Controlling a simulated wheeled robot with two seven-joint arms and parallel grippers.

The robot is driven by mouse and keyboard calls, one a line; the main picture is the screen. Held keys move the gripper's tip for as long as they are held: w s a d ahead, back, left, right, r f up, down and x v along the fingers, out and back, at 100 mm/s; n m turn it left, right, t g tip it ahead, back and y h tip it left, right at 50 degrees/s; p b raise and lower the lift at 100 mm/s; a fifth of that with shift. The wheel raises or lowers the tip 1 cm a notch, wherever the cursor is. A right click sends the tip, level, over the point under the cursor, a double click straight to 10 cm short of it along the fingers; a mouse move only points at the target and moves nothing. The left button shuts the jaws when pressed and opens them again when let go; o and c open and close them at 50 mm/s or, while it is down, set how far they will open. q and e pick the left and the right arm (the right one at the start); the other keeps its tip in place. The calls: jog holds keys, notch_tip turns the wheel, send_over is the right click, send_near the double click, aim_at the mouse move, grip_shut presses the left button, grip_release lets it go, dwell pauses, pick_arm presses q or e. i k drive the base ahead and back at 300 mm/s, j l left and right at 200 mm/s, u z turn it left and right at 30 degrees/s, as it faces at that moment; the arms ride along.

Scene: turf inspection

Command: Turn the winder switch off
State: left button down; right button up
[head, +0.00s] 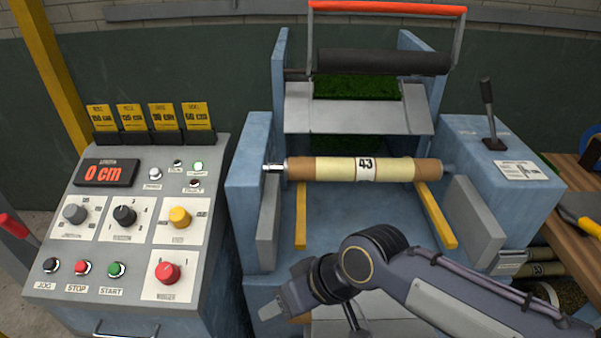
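The control panel (219,165) stands at the left. At its lower right is a red knob (167,272) on a white plate whose small label seems to read WINDER; I cannot make out its set position. The winder machine stands right of the panel, with a roll (330,169) marked 43 across it. My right arm comes in from the lower right, in front of the machine. Its end (287,300) is right of the red knob and apart from it; the fingers are not clear. My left gripper is not in view.
The panel also bears a grey knob (74,214), a black knob (124,215), a yellow knob (179,217), JOG, STOP and START buttons, and a display (106,172) reading 0 cm. A lever (488,105) stands at the right. A wooden bench (575,200) is at the right edge.

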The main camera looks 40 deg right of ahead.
aim_at(168, 273)
jog(key=i+z, duration=0.1)
jog(key=z, duration=0.25)
jog(key=i+j+z, duration=0.1)
jog(key=z, duration=0.3)
jog(key=i+j+z, duration=0.1)
jog(key=z, duration=0.25)
